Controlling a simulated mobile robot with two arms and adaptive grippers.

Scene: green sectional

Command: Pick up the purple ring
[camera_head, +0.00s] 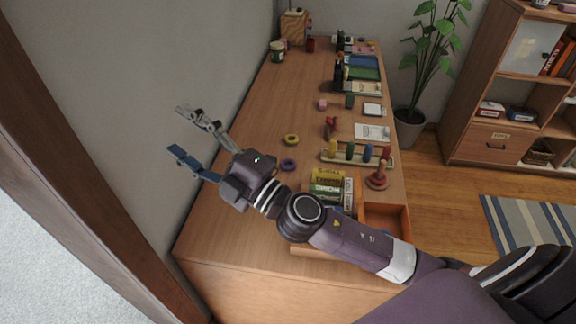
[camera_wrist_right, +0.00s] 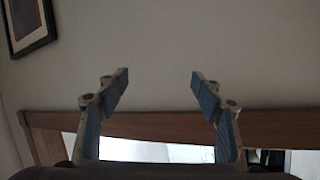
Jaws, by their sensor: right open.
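The purple ring (camera_head: 288,165) lies flat on the wooden table, just right of my right gripper's body in the head view. A yellow ring (camera_head: 291,140) lies just behind it. My right gripper (camera_head: 182,131) is open and empty, its fingers spread and pointing left toward the wall, away from the ring. In the right wrist view the open fingers (camera_wrist_right: 159,85) show with only wall and a wooden frame beyond; the ring is not in that view. My left gripper is not in view.
On the table (camera_head: 262,110) stand a peg board (camera_head: 360,158), a red ring stacker (camera_head: 377,178), stacked boxes (camera_head: 328,185) and an orange-brown tray (camera_head: 385,217). The wall (camera_head: 150,60) borders the table's left side. The table's middle left is clear.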

